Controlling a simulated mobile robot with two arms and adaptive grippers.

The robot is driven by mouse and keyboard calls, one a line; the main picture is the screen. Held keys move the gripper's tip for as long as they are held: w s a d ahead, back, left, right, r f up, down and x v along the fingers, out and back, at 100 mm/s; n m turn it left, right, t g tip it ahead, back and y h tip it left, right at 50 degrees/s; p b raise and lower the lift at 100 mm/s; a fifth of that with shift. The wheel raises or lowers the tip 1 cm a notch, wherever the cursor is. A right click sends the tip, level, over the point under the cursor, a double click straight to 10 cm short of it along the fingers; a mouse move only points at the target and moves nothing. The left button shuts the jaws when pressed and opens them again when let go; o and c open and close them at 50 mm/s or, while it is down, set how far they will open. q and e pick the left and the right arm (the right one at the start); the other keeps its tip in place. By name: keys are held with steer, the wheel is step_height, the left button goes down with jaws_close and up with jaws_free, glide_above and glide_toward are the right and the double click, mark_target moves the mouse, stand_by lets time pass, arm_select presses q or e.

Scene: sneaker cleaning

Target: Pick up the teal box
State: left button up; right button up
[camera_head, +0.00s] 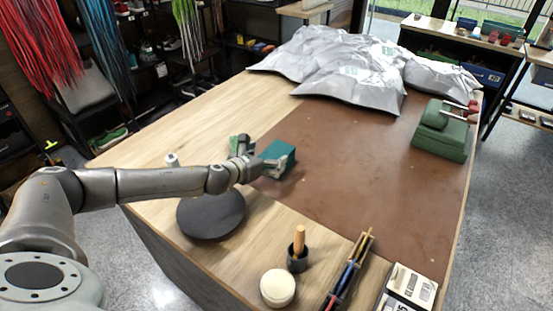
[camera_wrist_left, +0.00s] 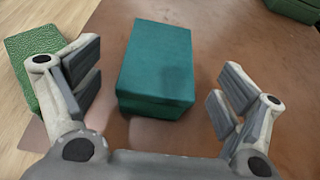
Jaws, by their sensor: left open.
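The teal box (camera_head: 281,150) sits on the brown mat, near its left edge, in the head view. In the left wrist view the teal box (camera_wrist_left: 157,62) lies ahead, between my two spread fingers. My left gripper (camera_head: 262,155) is open and empty at the near left side of the box. In the left wrist view the fingers of my left gripper (camera_wrist_left: 160,95) stand apart on either side of the box, with space between each finger and it. My right gripper does not show.
A green textured object (camera_wrist_left: 38,66) lies left of the box, close to one finger. A dark round disc (camera_head: 211,214) lies in front. Grey bags (camera_head: 335,65) cover the far end. The brown mat (camera_head: 370,160) is mostly clear.

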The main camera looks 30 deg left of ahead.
mark_target(273, 155)
arm_select(q)
steer(key=shift+f+x, duration=0.15)
steer(key=shift+x, duration=1.4)
steer(key=shift+f+x, duration=0.15)
steer(key=shift+x, duration=1.35)
steer(key=shift+s, duration=0.15)
steer(key=shift+s, duration=0.1)
steer(key=c, duration=1.1)
